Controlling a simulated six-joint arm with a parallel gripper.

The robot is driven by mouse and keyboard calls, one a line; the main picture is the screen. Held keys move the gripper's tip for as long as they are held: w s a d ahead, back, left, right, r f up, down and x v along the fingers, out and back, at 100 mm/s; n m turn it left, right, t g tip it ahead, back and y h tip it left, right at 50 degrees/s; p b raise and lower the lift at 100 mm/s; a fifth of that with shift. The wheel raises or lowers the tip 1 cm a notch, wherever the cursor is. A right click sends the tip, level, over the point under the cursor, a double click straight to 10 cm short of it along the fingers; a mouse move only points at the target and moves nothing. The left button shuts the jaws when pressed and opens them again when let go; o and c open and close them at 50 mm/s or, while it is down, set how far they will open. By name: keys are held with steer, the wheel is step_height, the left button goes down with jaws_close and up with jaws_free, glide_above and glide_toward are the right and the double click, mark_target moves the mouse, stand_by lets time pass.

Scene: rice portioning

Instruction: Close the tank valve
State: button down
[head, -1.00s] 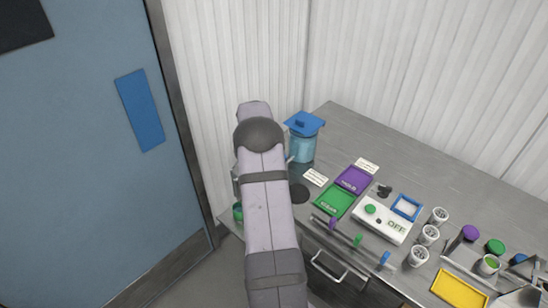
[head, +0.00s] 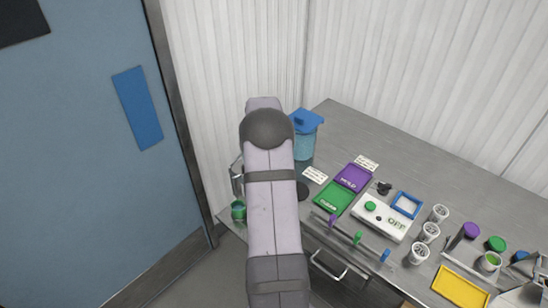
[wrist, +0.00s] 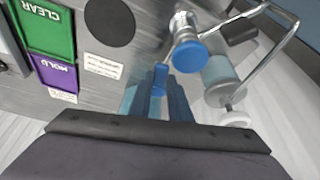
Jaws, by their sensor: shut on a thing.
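The tank (head: 305,143), a translucent blue vessel with a blue lid (head: 308,120), stands at the back left of the bench, partly behind my arm in the head view. In the wrist view, my gripper (wrist: 162,82) has its dark blue fingers close together. They are shut on a small blue piece (wrist: 160,74), which looks like the valve handle. Pale translucent blue beside the fingers appears to be the tank. Just right of the fingertips is a round blue cap (wrist: 189,57) on a metal fitting. My arm hides the gripper in the head view, and the valve's exact angle is unclear.
A bent metal tube (wrist: 268,62) and a pale cylinder (wrist: 221,76) are close on the right in the wrist view. Green (head: 333,199) and purple (head: 353,178) pads, a white OFF box (head: 381,218) and several cups lie to the right on the bench.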

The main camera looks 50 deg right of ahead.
steer(key=n, duration=0.1)
steer(key=s+n+t, duration=0.1)
steer(key=n, duration=0.1)
steer(key=shift+s+d+y, duration=0.2)
steer(key=shift+d+y, duration=0.1)
steer(key=shift+d, duration=0.05)
steer(key=n, duration=0.1)
steer(key=s+d+n+t, duration=0.1)
steer(key=n, duration=0.1)
steer(key=shift+f+n+y+b, duration=0.1)
steer(key=shift+n+y+b, duration=0.2)
steer(key=shift+y+b, duration=0.1)
steer(key=n+b, duration=0.1)
steer(key=n+y+b, duration=0.1)
steer(key=shift+s+d+f+n+t, duration=0.1)
steer(key=shift+s+d+n+t, duration=0.2)
steer(key=shift+d+t, duration=0.1)
steer(key=shift+s+d+n+y+b, duration=0.1)
steer(key=shift+d+n+y+b, duration=0.25)
steer(key=shift+n+b, duration=0.5)
steer(key=shift+s+d+r+n+y, duration=0.15)
steer(key=shift+d+n+y, duration=0.2)
steer(key=shift+n, duration=0.65)
steer(key=shift+w+d+r+n+y, duration=0.1)
steer(key=shift+d+n+y, duration=0.2)
steer(key=shift+n, duration=0.65)
steer(key=c, duration=1.6)
jaws_free()
steer(key=shift+c, duration=0.2)
